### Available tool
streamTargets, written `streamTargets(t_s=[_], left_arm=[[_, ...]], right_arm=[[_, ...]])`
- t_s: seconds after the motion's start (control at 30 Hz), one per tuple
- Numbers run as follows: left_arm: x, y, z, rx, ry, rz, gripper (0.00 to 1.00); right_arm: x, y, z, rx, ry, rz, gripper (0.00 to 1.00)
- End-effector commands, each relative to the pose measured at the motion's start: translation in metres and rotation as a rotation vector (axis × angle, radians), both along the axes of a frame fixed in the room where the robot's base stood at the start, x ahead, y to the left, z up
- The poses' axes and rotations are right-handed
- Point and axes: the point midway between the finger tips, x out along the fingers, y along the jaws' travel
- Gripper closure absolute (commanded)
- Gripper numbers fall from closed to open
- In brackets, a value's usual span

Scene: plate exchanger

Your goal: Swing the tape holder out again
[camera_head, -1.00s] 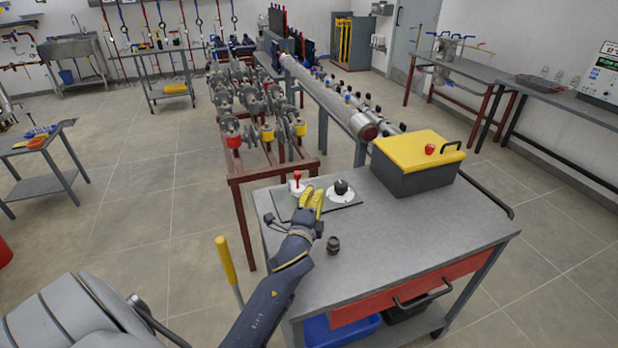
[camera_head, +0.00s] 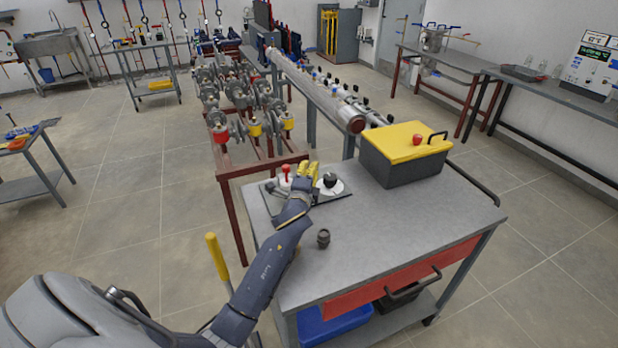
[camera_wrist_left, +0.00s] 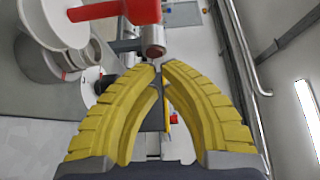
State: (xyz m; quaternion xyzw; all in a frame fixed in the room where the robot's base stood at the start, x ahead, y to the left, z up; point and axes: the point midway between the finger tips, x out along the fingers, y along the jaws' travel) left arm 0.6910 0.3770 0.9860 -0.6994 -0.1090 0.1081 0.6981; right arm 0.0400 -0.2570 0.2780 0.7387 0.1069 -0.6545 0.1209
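A flat plate on the bench holds a red-handled fixture (camera_head: 286,172) and a black knob on a white round base (camera_head: 330,181). I cannot tell which part is the tape holder. My left gripper (camera_head: 309,166) has yellow fingers and is over the plate, between these two. In the left wrist view, the fingertips (camera_wrist_left: 161,66) come together beside a grey cylindrical end (camera_wrist_left: 152,40). I see nothing clearly held between them. A red handle (camera_wrist_left: 115,11) and white round parts (camera_wrist_left: 58,20) are at the upper left. My right gripper is out of view.
A yellow-lidded dark box (camera_head: 405,160) stands on the bench's right side. A small dark fitting (camera_head: 323,238) stands near the front. The bench top (camera_head: 400,225) is clear at the right front. A red pipe frame (camera_head: 228,172) with valves is behind.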

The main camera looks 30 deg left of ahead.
Motion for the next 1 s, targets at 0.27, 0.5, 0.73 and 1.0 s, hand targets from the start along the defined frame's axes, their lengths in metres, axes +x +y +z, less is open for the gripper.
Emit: streamTargets(t_s=[0.27,0.5,0.73,1.0], left_arm=[[-0.020,0.023,-0.002,0.004,0.003,0.002,1.00],[-0.024,0.028,-0.002,0.002,0.003,0.001,1.00],[-0.024,0.028,-0.002,0.002,0.003,0.001,1.00],[-0.020,0.021,0.000,0.005,0.000,-0.034,1.00]], right_arm=[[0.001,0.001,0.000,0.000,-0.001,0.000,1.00],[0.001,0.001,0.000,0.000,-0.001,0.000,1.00],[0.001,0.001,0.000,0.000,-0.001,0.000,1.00],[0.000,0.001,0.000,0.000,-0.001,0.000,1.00]])
